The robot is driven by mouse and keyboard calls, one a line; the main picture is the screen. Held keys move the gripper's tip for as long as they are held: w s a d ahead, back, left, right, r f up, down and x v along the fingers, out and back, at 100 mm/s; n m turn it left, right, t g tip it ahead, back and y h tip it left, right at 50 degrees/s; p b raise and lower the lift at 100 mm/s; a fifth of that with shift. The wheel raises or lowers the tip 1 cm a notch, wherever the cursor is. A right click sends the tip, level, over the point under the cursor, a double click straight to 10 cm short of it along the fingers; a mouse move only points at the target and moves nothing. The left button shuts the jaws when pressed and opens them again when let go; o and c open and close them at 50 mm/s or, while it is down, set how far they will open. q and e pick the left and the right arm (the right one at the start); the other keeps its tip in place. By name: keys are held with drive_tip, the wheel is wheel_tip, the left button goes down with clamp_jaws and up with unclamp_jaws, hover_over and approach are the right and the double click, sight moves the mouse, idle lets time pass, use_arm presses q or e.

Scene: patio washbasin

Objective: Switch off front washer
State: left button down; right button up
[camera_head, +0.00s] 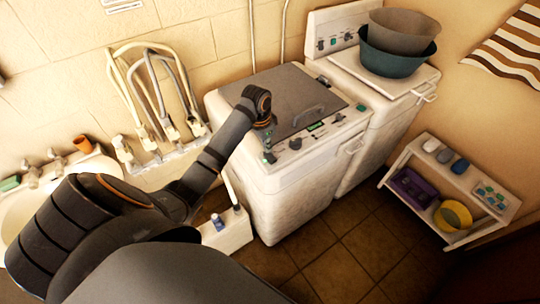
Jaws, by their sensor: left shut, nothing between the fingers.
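The front washer (292,190) is white with a dark grey lid (285,95), which is closed. Its sloped control panel (312,140) runs along the front top edge. My left arm reaches in from the lower left. My left gripper (269,156) points down at the left end of the panel and is shut and empty. I cannot tell whether its tips touch the panel. My right gripper is not in view.
A second white washer (395,120) stands behind to the right, with a teal basin (385,62) and a grey basin (402,20) stacked on it. A low white shelf (398,165) stands at the right. A sink (20,205) is at the left. The tiled floor (345,250) in front is clear.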

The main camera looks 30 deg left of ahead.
use_arm(q)
drive_tip(key=shift+f, duration=0.35)
drive_tip(key=shift+f+b, duration=0.3)
drive_tip(key=shift+f, duration=0.25)
idle(0.4)
wheel_tip(320, 180, up, 2)
drive_tip(key=shift+r+p, duration=0.1)
drive_tip(key=shift+p, duration=0.7)
drive_tip(key=shift+r, duration=2.4)
